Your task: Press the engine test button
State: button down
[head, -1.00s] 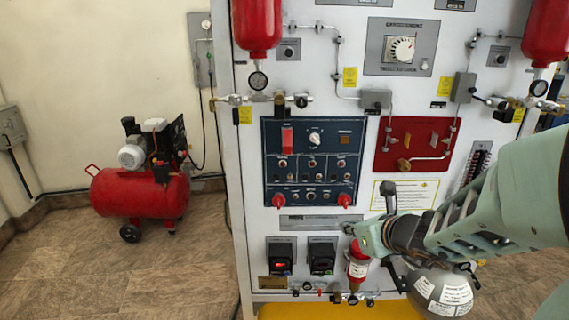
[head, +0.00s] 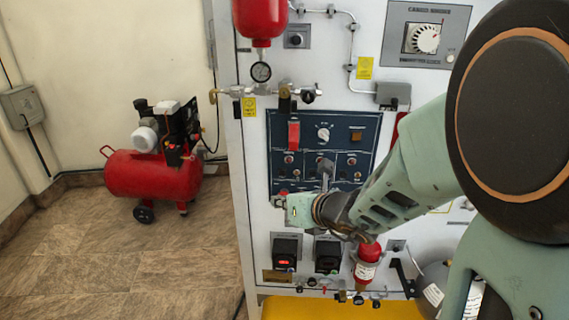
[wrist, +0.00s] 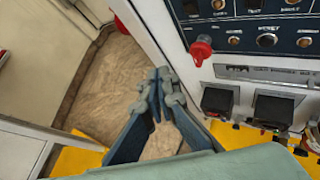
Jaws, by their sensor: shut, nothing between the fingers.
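The dark blue control panel (head: 345,135) is on the white trainer's front. It carries a red switch cover (head: 293,135), a white knob (head: 323,134), a brown square (head: 356,136) and several small round controls. I cannot read which control is the engine test button. My gripper (head: 279,201) is in front of the panel's lower left and hides part of its bottom row. In the wrist view, my gripper (wrist: 158,76) is shut and empty, pointing past the trainer's left edge at the floor. The panel's red knob (wrist: 201,50) is to the right of the fingertips.
Two black switch boxes, left (head: 286,251) and right (head: 327,255), are below the panel; the left one has a red-lit switch. A red bottle (head: 367,262) is to their right. A red compressor (head: 152,174) stands on the open floor at the left.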

aim_at(282, 173)
jog(key=shift+w, duration=0.1)
jog(key=shift+w+d+p, duration=0.15)
jog(key=shift+w+p, duration=1.3)
jog(key=shift+w, duration=2.9)
jog(key=shift+w, duration=0.1)
jog(key=shift+w, duration=0.3)
jog(key=shift+w, duration=0.4)
jog(key=shift+s, duration=0.1)
jog(key=shift+s+b, duration=0.6)
jog(key=shift+s, duration=0.1)
